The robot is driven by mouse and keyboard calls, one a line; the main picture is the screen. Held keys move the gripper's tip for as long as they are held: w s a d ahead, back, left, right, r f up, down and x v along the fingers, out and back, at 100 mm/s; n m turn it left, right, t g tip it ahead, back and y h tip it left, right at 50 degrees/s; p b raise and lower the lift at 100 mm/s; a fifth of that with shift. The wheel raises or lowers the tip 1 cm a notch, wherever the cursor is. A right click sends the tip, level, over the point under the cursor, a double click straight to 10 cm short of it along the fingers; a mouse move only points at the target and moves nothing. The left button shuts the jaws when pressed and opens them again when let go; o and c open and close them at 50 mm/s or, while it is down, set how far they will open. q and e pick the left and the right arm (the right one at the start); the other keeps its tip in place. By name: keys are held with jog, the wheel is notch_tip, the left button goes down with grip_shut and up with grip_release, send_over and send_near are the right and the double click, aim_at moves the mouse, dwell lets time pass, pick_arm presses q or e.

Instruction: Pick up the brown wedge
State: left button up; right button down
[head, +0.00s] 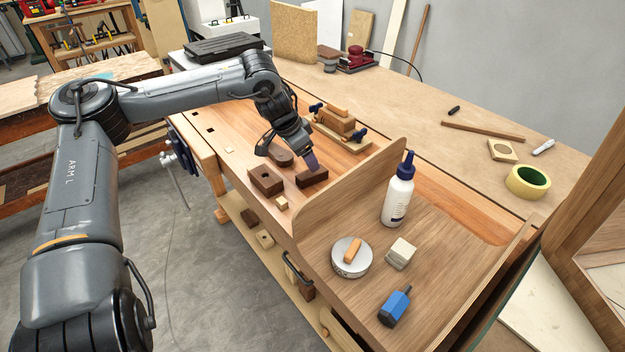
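Several dark brown wooden pieces lie on the workbench. A low dark piece (312,178), which may be the brown wedge, lies right below my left gripper (309,162). A dark block with a hole (265,181) lies to its left. A rounded dark piece (281,156) lies behind, partly hidden by the gripper. My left gripper points down with a purplish finger at or just above the low dark piece. Whether it touches or grips the piece cannot be made out. My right gripper is not in view.
A light wood clamp-like tool with dark blue knobs (340,127) stands just behind the gripper. A curved wooden panel (345,190) rises to the right.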

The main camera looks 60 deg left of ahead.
aim_at(310, 172)
pick_arm(q)
jog(key=shift+x, duration=0.9)
jog(key=b+x, duration=0.1)
jog(key=x, duration=0.1)
jog(key=b+x, duration=0.1)
jog(key=shift+s+d+f, duration=0.1)
jog(key=shift+f, duration=0.3)
jog(key=shift+b+x, duration=0.3)
jog(key=shift+x, duration=0.5)
jog(key=shift+r, duration=0.1)
jog(key=c, duration=1.2)
jog(key=shift+o, duration=0.2)
jog(key=shift+r, duration=0.1)
